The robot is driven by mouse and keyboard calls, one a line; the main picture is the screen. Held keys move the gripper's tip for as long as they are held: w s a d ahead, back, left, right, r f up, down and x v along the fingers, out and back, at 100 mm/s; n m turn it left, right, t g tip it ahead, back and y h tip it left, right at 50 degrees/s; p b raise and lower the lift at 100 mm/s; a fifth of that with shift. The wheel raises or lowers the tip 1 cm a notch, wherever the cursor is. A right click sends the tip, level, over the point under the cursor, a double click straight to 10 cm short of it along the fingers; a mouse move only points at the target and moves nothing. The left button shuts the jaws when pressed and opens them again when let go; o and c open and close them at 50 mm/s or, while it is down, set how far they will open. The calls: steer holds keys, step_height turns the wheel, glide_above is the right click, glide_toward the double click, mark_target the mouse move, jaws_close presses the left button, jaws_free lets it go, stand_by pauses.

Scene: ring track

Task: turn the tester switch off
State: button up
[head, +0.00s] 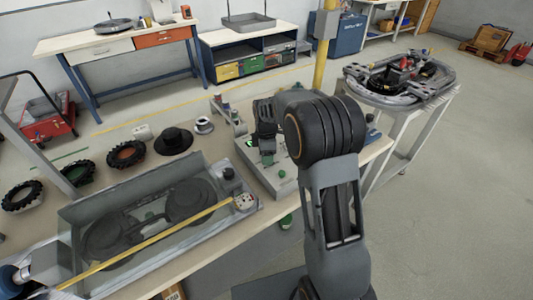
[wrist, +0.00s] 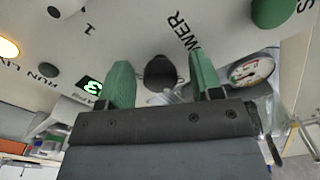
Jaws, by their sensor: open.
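The tester (head: 268,180) is a light grey box on the bench, partly hidden behind my arm. In the wrist view, its pale panel (wrist: 130,30) carries printed words, one ending in "WER". A dark rounded knob or switch (wrist: 160,73) sticks out near that word; its exact setting cannot be told. My gripper (wrist: 162,80) is open, with one green finger on each side of the dark knob and gaps between. In the head view my gripper (head: 267,155) is over the tester. A green display (wrist: 91,88) reads 3, and an amber lamp (wrist: 8,47) glows.
A round gauge (wrist: 252,70) is right of the fingers, and a green button (wrist: 272,10) is above it. A grey tray-like fixture (head: 70,215) with a yellow bar lies left of the tester. Several black tyres and a black hat-shaped part (head: 174,141) stand behind it.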

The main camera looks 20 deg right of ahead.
steer(key=shift+c, duration=0.3)
steer(key=c, duration=0.9)
steer(key=shift+o, duration=0.2)
steer(key=m, duration=0.9)
steer(key=shift+m, duration=0.3)
steer(key=m, duration=0.4)
steer(key=shift+a, duration=0.1)
steer(key=shift+m, duration=2.1)
